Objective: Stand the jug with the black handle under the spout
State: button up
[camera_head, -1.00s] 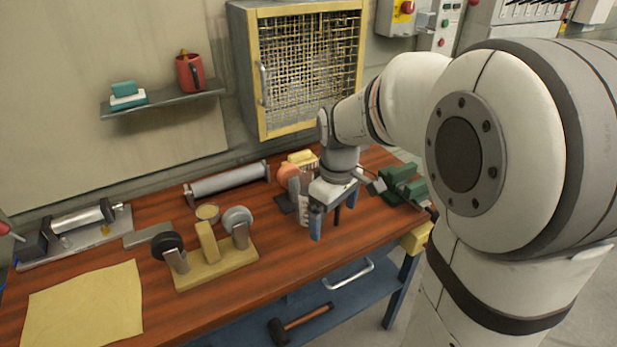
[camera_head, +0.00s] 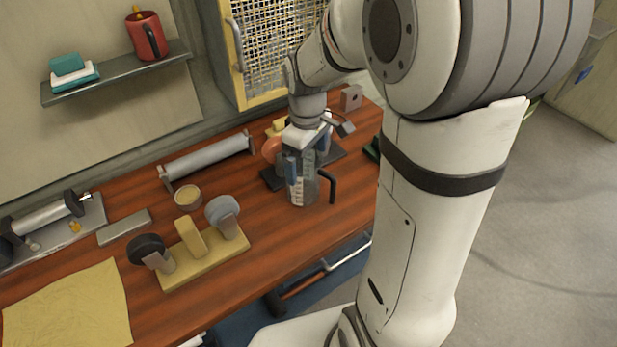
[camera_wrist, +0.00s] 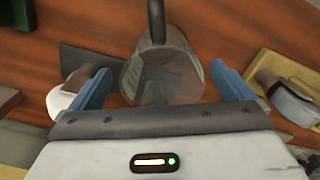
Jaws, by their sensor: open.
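The clear jug (camera_head: 303,192) with white markings and a black handle (camera_head: 331,186) stands on the wooden bench below my gripper (camera_head: 305,163). Its handle points to the right in the head view. In the wrist view the jug (camera_wrist: 163,78) lies between the two blue fingers of my gripper (camera_wrist: 160,73), with its handle at the top. The fingers are open, one on each side, with gaps showing. My gripper hides the jug's top in the head view. I cannot pick out the spout; a pinkish round part (camera_head: 271,150) on a dark base shows behind the jug.
A wooden stand (camera_head: 205,258) with wheels is left of the jug, with a small round tin (camera_head: 188,196) and a grey roller (camera_head: 207,158) behind. A green object (camera_head: 372,150) is partly hidden by my arm. Bench room is clear in front of the jug.

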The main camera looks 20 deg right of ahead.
aim_at(311, 182)
notch_tip(311, 182, down, 4)
jog(key=shift+s+f, duration=0.1)
jog(key=shift+f, duration=0.15)
jog(key=shift+r, duration=0.1)
jog(key=c, duration=1.2)
